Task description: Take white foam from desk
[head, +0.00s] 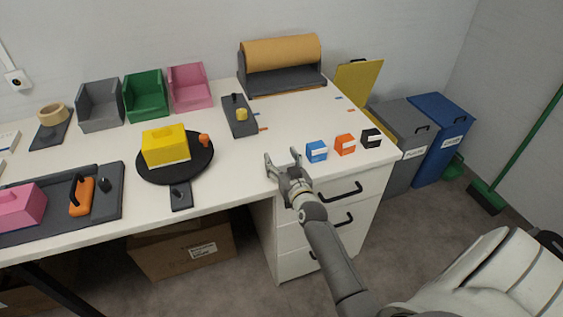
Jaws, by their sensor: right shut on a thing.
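My right gripper (283,158) is at the front edge of the white desk (300,118), left of the small blue box. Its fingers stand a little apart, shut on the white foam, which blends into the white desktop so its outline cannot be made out. My left gripper is not in view.
A blue box (317,151), an orange box (345,144) and a black box (371,138) stand right of the gripper. A yellow block (165,146) sits on a black round plate at left. Drawers with black handles (340,190) are below. A padded white object (480,275) fills the lower right.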

